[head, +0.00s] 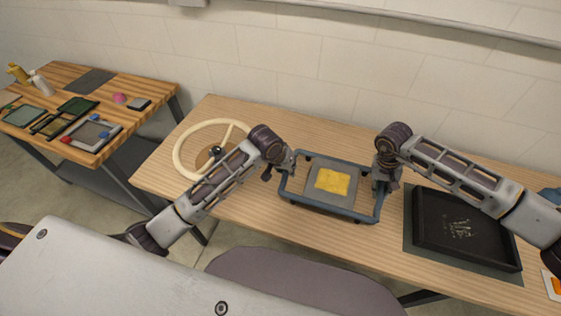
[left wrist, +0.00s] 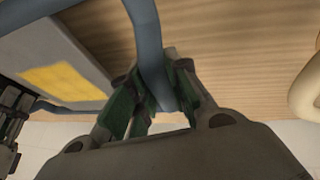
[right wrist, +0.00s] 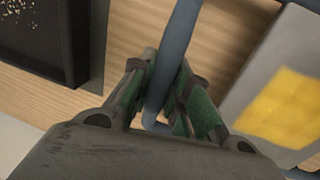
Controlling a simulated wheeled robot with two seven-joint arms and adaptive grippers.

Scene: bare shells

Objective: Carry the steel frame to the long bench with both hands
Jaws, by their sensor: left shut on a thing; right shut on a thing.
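The steel frame (head: 340,211) is a blue-grey tubular rectangle over the long bench (head: 270,228), around a grey plate (head: 314,193) with a yellow patch (head: 333,181). I cannot tell whether the frame touches the bench top. My left gripper (head: 280,167) is shut on the frame's left side; the left wrist view shows the bar (left wrist: 150,50) between its green finger pads. My right gripper (head: 382,180) is shut on the right side; the right wrist view shows that bar (right wrist: 168,70) between its pads. The fingers hide parts of both bars.
A cream ring (head: 181,140) lies left of the frame on the bench. A black tray (head: 465,232) with small bits sits on a dark mat (head: 412,238) to the right. A second wooden table (head: 150,92) at the far left holds several small items. A wall stands behind.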

